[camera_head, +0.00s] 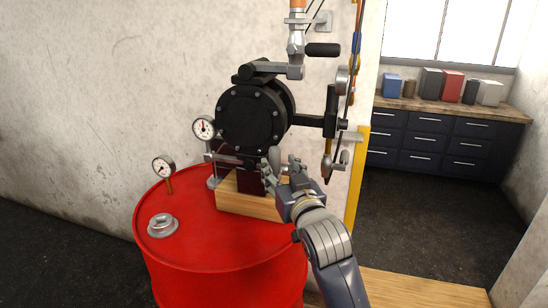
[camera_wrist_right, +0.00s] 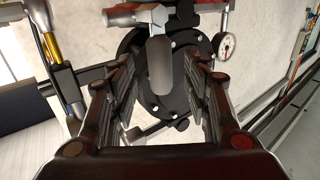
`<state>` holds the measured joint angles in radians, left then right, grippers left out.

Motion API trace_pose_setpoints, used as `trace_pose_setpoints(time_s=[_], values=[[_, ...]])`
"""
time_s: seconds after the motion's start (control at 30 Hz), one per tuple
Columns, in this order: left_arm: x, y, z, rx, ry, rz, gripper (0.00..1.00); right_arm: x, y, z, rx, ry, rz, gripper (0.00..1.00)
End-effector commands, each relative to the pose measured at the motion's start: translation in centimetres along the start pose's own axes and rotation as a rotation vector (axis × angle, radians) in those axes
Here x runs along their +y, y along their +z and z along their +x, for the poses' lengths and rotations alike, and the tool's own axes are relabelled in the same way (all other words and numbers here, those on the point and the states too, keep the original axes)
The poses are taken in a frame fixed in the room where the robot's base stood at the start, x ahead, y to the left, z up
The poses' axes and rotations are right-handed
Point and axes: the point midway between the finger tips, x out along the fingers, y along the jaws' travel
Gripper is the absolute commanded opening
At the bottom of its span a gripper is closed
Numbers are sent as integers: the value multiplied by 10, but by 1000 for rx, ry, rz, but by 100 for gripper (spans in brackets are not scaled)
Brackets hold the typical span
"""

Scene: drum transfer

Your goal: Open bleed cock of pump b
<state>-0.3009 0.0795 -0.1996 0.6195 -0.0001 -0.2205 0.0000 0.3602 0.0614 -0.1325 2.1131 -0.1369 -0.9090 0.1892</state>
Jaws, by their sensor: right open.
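One black round pump (camera_head: 252,115) with a bolted cover stands on a wooden block (camera_head: 240,202) on a red drum. No label for pump b is readable. My right gripper (camera_head: 282,168) is open in front of the pump's lower part, and covers some of it. In the right wrist view, a metal fitting with a grey lever (camera_wrist_right: 160,65) lies between the open fingers, apart from both; I cannot tell if it is the bleed cock. Another valve with a black handle (camera_head: 322,49) is above the pump, and a small metal cock (camera_head: 343,157) is at its right. My left gripper is out of view.
The red drum (camera_head: 165,255) carries a bung cap (camera_head: 162,225) and a gauge (camera_head: 163,166). A second gauge (camera_head: 204,128) is beside the pump. Pipework and a yellow post (camera_head: 357,185) stand at the right. Open floor lies before the dark cabinets (camera_head: 430,140).

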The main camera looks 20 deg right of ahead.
Motion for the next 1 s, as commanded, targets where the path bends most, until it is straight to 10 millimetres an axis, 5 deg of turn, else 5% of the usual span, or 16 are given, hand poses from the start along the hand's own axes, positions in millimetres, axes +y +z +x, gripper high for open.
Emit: trace_pose_setpoints(time_s=[0.3, 0.73, 0.93, 1.0], values=[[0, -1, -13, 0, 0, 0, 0, 0, -1, 40, -1, 0, -1, 45], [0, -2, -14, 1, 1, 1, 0, 0, 0, 48, 0, 0, 0, 45], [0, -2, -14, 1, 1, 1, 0, 0, 0, 48, 0, 0, 0, 2], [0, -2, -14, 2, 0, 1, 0, 0, 0, 48, 0, 0, 0, 0]])
